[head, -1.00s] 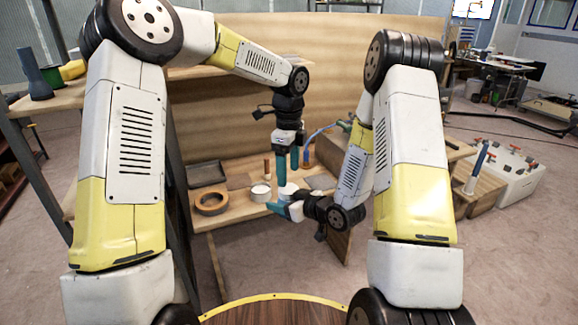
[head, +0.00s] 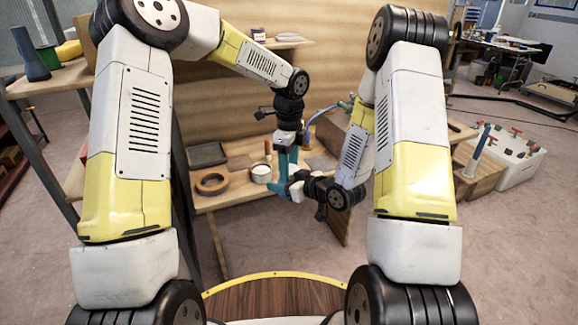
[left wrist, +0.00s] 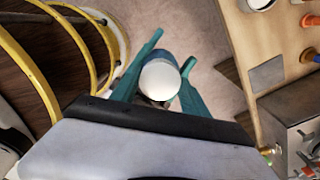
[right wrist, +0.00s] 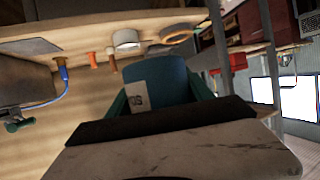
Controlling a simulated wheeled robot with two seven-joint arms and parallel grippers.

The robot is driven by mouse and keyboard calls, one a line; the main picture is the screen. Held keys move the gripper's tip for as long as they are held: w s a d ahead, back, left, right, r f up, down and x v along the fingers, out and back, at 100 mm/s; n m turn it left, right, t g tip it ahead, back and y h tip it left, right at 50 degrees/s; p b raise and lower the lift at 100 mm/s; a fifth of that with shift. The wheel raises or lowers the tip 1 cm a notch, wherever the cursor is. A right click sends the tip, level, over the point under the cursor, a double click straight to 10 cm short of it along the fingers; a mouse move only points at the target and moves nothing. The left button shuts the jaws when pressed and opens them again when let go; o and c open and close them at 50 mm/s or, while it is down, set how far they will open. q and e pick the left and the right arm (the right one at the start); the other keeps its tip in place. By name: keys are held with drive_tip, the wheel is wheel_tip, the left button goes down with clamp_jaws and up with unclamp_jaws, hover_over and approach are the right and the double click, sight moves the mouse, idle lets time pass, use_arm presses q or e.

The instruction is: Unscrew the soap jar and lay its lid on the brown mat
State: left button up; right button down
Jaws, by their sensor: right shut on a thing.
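A blue jar with a pale label (right wrist: 138,97) stands between the teal fingers of my right gripper (right wrist: 160,92), which is shut on its body. Its round white lid (left wrist: 160,80) faces my left wrist camera. My left gripper (left wrist: 172,47) is open, with one finger on each side of the lid and narrow gaps visible. In the head view my left gripper (head: 287,165) points down, close to my right gripper (head: 278,188); the fingers and arm mostly hide the jar.
The shelf also holds a dark tray (head: 207,154), a wooden ring (head: 212,183), a white round container (head: 261,175) and a wooden peg (head: 268,148). A blue hose (head: 320,114) curves at the right. A yellow-edged round deck (head: 275,280) is in front.

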use_arm(q)
drive_tip(key=o, duration=1.2)
drive_tip(key=shift+o, duration=0.2)
